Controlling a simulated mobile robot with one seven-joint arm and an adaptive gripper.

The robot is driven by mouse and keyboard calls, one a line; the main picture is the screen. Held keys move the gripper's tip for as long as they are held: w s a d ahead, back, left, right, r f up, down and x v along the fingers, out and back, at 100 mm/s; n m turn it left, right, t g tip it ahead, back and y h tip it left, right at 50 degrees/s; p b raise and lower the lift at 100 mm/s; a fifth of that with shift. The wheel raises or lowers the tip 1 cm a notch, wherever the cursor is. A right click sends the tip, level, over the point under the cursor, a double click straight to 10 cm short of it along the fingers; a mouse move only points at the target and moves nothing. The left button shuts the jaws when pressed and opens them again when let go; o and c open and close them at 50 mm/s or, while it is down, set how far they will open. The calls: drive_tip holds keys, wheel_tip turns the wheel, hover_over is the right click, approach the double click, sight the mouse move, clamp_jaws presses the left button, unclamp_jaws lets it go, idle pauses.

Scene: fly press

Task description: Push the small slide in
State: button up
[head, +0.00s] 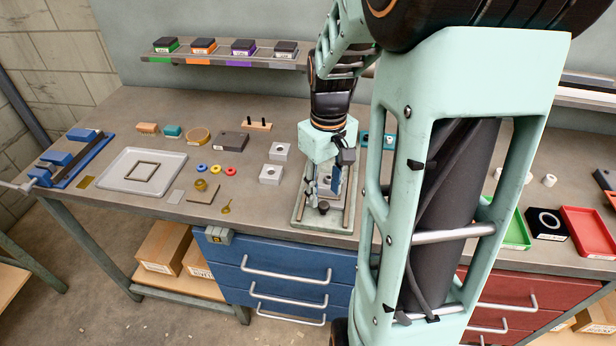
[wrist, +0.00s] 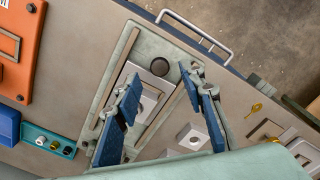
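The small slide appears to be the light grey plate with a round hole (wrist: 150,92), lying between the rails of a pale green bed (wrist: 124,62). A round black knob (wrist: 188,68) sits at the bed's drawer-side end, and it also shows in the head view (head: 323,208). My gripper (wrist: 165,100) is open, with blue-padded fingers apart on either side of the plate in the picture. In the head view my gripper (head: 325,185) is low over the bed (head: 308,222) and hides much of the slide. I cannot tell whether a finger touches it.
Grey blocks with holes (head: 271,174) stand on the table just left of the bed. A blue drawer cabinet (head: 270,270) is below the front edge. A teal holder (wrist: 48,141) and an orange part (wrist: 22,45) lie on the bed's other side. My arm blocks the table's middle right.

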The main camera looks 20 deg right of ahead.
sight(324, 204)
drive_tip(key=shift+f, duration=1.9)
clamp_jaws()
drive_tip(key=shift+w, duration=0.1)
